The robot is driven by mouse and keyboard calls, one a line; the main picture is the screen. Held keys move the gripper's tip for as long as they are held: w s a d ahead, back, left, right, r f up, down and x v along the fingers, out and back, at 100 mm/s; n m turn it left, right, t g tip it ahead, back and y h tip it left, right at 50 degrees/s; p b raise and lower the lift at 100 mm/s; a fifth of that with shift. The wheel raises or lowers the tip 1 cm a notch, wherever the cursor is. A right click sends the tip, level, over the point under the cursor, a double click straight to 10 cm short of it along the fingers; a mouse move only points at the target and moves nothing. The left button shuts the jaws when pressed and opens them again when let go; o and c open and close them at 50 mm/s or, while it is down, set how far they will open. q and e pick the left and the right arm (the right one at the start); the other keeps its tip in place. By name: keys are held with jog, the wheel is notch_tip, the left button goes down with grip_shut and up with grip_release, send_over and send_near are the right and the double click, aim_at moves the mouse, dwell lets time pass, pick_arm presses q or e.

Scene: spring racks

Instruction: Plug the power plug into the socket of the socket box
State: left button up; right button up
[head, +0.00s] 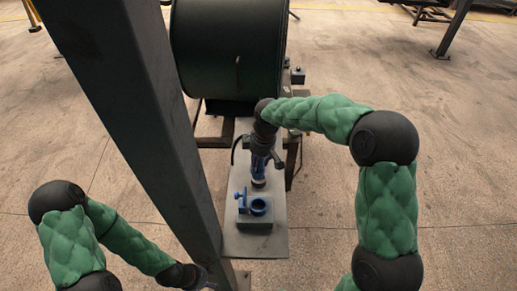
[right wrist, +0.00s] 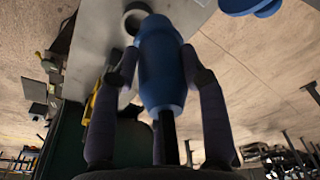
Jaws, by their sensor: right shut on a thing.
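The power plug (head: 258,172) is blue with a dark lower end. My right gripper (head: 260,152) is shut around it and holds it pointing down. In the right wrist view the plug (right wrist: 160,65) fills the middle, with a dark finger on each side. The socket box (head: 254,224) is a grey block with a round blue socket (head: 260,207) on top and a blue upright part at its left. In the head view the plug's end appears just behind the socket, apart from it. My left gripper (head: 205,281) is at the bottom edge, away from the box; its fingers are unclear.
The box stands on a grey plate (head: 268,242). A dark post (head: 140,110) slants past the plate's left side. A large dark drum (head: 228,50) is behind. A cable curves left of the right gripper. Open concrete floor lies to the right.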

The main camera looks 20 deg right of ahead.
pick_arm(q)
notch_tip(320, 180, up, 8)
jog(key=p, duration=0.7)
jog(key=shift+w+r, duration=0.15)
jog(key=shift+w, duration=0.1)
pick_arm(e)
jog(key=s+a+r, duration=0.2)
jog(key=s+r, duration=0.1)
jog(key=s, duration=0.6)
jog(key=shift+s+a+r, duration=0.15)
jog(key=shift+s+a, duration=0.05)
jog(key=shift+s, duration=0.1)
pick_arm(q)
jog(key=shift+r, duration=0.1)
jog(key=shift+f+b, duration=2)
jog(key=shift+f, duration=0.2)
pick_arm(e)
jog(key=shift+f, duration=2.9)
pick_arm(q)
jog(key=shift+f+b, duration=1.65)
pick_arm(e)
jog(key=shift+f, duration=2.3)
jog(key=o, duration=1.3)
